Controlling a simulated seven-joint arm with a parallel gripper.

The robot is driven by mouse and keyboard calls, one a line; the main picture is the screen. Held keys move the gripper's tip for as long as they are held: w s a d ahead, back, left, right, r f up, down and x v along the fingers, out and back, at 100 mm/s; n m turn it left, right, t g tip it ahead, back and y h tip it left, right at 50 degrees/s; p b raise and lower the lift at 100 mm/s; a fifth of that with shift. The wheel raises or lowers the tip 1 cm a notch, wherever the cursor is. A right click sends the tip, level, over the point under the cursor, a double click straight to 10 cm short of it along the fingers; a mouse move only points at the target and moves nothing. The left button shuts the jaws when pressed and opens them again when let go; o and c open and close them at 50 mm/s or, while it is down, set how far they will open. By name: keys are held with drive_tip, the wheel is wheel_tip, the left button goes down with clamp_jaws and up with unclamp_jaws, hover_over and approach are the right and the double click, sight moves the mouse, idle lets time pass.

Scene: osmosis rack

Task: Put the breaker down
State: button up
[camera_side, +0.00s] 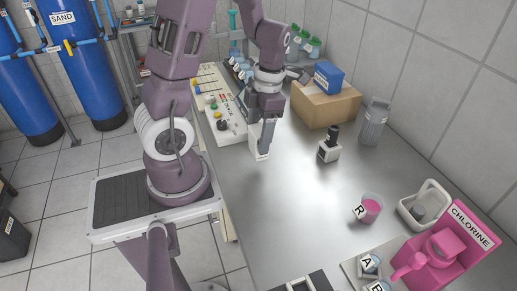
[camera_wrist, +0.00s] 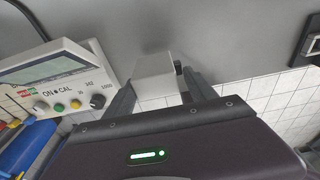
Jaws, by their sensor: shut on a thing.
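The breaker is a small white block (camera_side: 258,150) with a dark part on its side. It sits between the fingers of my gripper (camera_side: 264,134), near the left edge of the metal table (camera_side: 300,215). In the wrist view the white breaker (camera_wrist: 155,66) shows between the two dark fingers of my gripper (camera_wrist: 160,88), which are shut on it from both sides. The breaker is low over the table; I cannot tell whether its underside touches the surface. My fingers hide part of it in the side view.
A white meter panel (camera_side: 222,118) with knobs lies left of the gripper; it also shows in the wrist view (camera_wrist: 50,75). A cardboard box (camera_side: 325,104), a small black-and-white device (camera_side: 329,150) and a pink cup marked R (camera_side: 371,207) stand to the right. The middle table is clear.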

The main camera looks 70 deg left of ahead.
drive_tip(key=shift+f, duration=2)
drive_tip(key=o, duration=1.5)
drive_tip(key=shift+f, duration=0.1)
